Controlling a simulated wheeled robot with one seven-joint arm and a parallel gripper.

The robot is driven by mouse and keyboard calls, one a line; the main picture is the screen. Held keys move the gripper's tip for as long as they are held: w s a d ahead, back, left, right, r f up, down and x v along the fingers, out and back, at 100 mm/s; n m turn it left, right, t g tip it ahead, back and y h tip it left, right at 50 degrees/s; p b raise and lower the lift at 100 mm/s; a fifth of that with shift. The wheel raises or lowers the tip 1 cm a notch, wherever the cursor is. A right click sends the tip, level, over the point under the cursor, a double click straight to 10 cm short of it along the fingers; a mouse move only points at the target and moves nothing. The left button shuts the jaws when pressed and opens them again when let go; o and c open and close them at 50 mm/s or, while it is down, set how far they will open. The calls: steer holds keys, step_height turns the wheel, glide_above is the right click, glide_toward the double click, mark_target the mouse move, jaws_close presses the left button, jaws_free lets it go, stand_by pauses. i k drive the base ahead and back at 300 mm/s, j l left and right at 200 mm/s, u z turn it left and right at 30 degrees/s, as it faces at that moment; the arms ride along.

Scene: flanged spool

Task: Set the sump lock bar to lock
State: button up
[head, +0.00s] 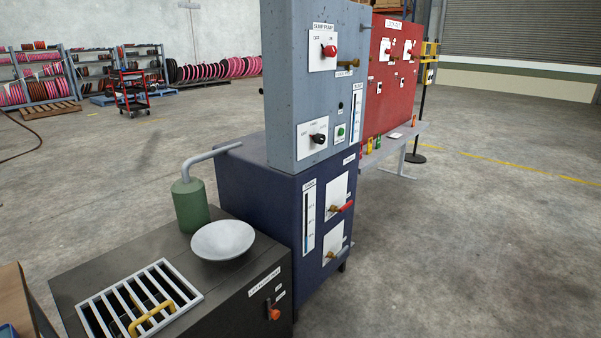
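A grey panel (283,105) carries a "SUMP PUMP" label above a red switch (330,51) on a white plate. Just below this switch is a brass-coloured bar (347,64) that lies roughly level, with a small label under it too small to read. On the front of the black unit, an orange-red handle (273,313) sits beside two small tags under a longer label; I cannot read them. I cannot tell for sure which of these two is the sump lock bar, nor its setting. My gripper is not in view.
The black unit has a white grate (140,300) with a yellow handle (151,318), a bowl (223,240) and a green canister (190,204). A dark blue cabinet (255,190) has red-handled and brass valves. A red panel (384,70) stands behind. Floor at right is clear.

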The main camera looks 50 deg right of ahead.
mark_target(356, 63)
steer(key=z, duration=1.35)
